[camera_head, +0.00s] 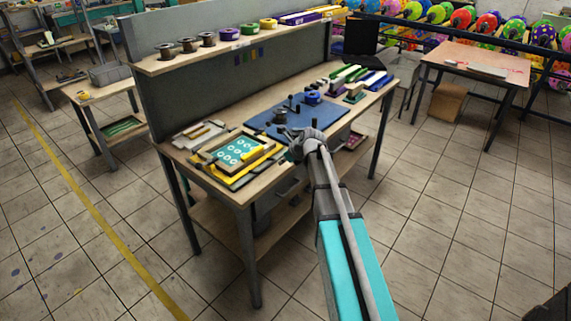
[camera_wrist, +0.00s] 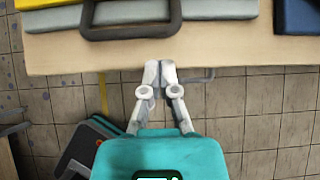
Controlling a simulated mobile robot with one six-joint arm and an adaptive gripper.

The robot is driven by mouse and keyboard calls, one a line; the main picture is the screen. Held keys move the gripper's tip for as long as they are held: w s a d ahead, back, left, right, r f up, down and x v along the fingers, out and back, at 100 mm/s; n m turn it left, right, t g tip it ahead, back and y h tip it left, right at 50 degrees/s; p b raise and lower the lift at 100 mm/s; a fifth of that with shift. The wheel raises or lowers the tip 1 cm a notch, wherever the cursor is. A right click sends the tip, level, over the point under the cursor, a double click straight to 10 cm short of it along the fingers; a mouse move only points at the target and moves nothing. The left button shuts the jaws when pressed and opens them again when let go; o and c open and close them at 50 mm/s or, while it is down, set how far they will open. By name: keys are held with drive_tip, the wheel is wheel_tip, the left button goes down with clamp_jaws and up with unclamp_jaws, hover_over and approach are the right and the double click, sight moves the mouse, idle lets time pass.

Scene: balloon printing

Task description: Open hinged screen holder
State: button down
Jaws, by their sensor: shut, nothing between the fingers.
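The hinged screen holder (camera_head: 236,150) lies flat on the workbench at its left front. It has a wooden frame around a teal screen with white rings, above yellow and grey-green parts. In the wrist view, a dark loop-shaped handle (camera_wrist: 132,33) reaches from the grey front strip (camera_wrist: 215,10) over the bench top. My gripper (camera_wrist: 160,66) is shut and empty, with its fingertips at the bench's front edge, just below and right of the handle in the picture, apart from it. In the head view my gripper (camera_head: 297,151) is right of the holder and partly hidden by my arm.
The workbench (camera_head: 225,187) carries a blue mat (camera_head: 262,124) right of the holder, with small dark tools on it. Several spools stand on the shelf (camera_head: 190,60) above. Squeegee-like bars (camera_head: 350,75) lie at the right end. The tiled floor in front is clear.

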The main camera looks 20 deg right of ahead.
drive_tip(key=shift+b+x, duration=1.65)
drive_tip(key=shift+x, duration=0.9)
